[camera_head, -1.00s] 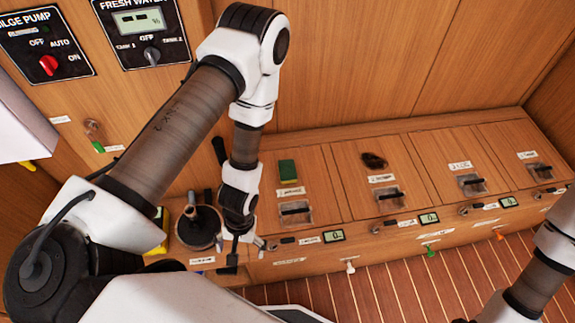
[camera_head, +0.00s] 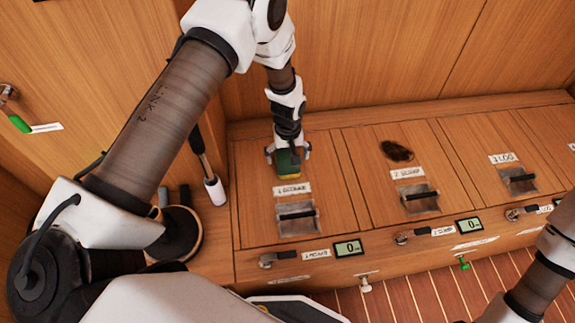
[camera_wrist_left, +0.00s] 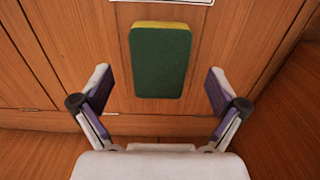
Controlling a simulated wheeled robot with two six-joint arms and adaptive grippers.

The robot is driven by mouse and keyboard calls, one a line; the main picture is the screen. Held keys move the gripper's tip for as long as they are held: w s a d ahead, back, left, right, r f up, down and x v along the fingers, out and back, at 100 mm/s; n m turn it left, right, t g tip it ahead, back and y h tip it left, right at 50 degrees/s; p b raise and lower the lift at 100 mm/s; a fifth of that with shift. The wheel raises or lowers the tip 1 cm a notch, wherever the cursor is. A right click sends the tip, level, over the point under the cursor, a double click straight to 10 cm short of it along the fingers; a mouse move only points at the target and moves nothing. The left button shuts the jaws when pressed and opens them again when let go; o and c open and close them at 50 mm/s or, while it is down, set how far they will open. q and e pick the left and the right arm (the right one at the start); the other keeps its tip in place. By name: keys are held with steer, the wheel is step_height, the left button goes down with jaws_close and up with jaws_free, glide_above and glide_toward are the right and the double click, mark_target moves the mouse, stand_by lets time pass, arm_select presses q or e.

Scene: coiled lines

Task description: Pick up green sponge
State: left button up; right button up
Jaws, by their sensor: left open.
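The green sponge (camera_head: 288,164), with a yellow underside, lies on the leftmost wooden lid of the bench. It also shows in the left wrist view (camera_wrist_left: 160,62), lengthwise just ahead of the fingers. My left gripper (camera_head: 287,152) is over the sponge and partly hides it. In the left wrist view the left gripper (camera_wrist_left: 160,92) is open, with one finger on either side of the sponge's near end and a gap on both sides. My right arm shows at the lower right edge, but its gripper is out of view.
A dark brown clump (camera_head: 396,151) lies on the second lid. Recessed latches (camera_head: 298,218) sit at the lids' front. A round dark object (camera_head: 180,232) and a white-tipped handle (camera_head: 215,188) stand left of the lids. The wooden wall (camera_head: 370,50) rises behind the bench.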

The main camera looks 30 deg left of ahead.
mark_target(288, 164)
arm_select(q)
step_height(288, 164, down, 3)
steer(key=shift+f+b, duration=0.2)
steer(key=shift+b, duration=0.1)
steer(key=shift+r, duration=0.1)
steer(key=c, duration=0.9)
steer(key=shift+o, duration=0.2)
